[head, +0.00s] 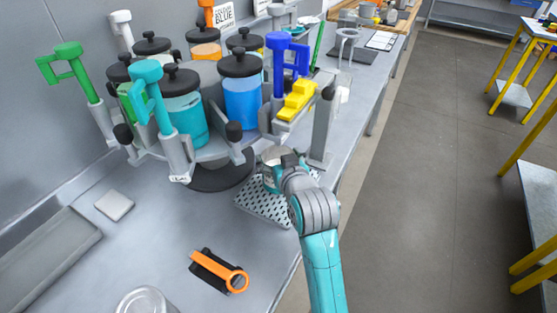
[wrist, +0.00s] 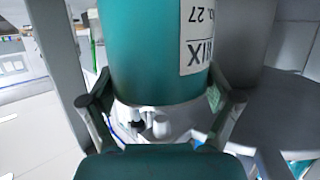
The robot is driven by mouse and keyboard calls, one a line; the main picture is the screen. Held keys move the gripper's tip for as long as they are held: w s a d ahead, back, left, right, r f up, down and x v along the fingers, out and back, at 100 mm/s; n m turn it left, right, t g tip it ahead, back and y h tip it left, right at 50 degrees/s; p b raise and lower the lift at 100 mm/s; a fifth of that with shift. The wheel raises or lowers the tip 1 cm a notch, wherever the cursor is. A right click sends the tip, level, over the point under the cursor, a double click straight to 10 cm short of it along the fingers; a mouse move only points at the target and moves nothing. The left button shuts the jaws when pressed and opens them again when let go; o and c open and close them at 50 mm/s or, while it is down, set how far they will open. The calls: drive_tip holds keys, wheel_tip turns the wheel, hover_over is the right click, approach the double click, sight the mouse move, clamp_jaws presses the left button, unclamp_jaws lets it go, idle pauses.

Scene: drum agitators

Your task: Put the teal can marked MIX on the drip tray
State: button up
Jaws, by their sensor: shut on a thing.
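The teal can (wrist: 140,50) fills the top middle of the wrist view. Its white label (wrist: 198,35) reads MIX and 27, upside down. My gripper (wrist: 162,100) has a finger on each side of the can and is shut on it. In the head view the can (head: 269,181) shows partly behind my gripper (head: 284,165), over the far part of the perforated drip tray (head: 262,209). I cannot tell whether its base touches the tray. My wrist and arm hide part of the can and the tray's right side.
A carousel of lidded jars with coloured-handled dispensers, including a blue jar (head: 242,98), stands just behind and left of the tray. A grey post (head: 322,125) stands close behind my gripper. An orange-ringed tool (head: 220,271) lies in front.

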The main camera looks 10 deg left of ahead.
drive_tip(key=shift+f, duration=0.5)
drive_tip(key=shift+f, duration=0.1)
drive_tip(key=o, duration=1.6)
drive_tip(key=shift+f, duration=0.1)
drive_tip(key=shift+c, duration=0.2)
drive_tip(key=v, duration=1.2)
